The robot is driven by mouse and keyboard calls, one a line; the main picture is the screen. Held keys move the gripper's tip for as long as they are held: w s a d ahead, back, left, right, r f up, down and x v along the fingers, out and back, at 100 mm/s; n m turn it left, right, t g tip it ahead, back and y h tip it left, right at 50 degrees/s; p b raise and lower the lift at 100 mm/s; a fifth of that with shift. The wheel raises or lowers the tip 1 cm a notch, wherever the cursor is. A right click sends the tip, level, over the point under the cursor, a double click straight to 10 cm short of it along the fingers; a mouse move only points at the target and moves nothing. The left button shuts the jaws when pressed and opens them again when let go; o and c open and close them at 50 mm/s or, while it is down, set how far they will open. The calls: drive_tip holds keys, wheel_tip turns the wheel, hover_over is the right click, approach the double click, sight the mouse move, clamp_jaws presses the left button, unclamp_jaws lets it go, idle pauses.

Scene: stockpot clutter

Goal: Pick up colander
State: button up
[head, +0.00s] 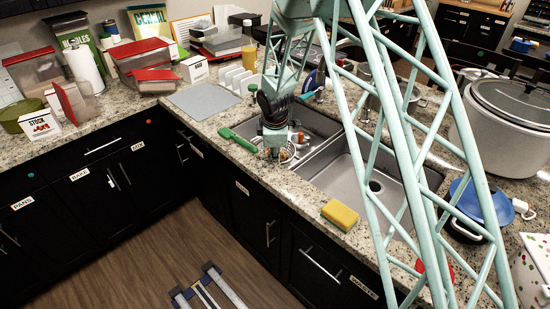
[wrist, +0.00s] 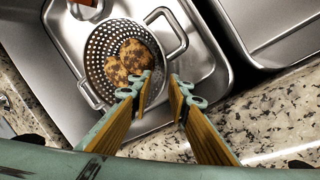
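The colander (wrist: 98,42) is a perforated metal bowl with loop handles, in the left sink basin in the wrist view. A brown, dark-spotted food item (wrist: 133,57) lies inside it. My gripper (wrist: 163,86) is open, with its two fingers apart over the colander's lower right rim. I cannot tell whether a finger touches the rim. In the head view my gripper (head: 274,152) is low over the front of the left basin, and the arm hides much of the colander there.
The sink's right basin (head: 345,180) looks empty. A large white cooker (head: 500,130) stands at the right. A grey mat (head: 203,101) is clear.

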drive_tip(key=shift+b+x, duration=0.45)
drive_tip(key=shift+x, duration=2.15)
drive_tip(key=shift+d, duration=0.15)
drive_tip(key=shift+c, duration=0.4)
clamp_jaws()
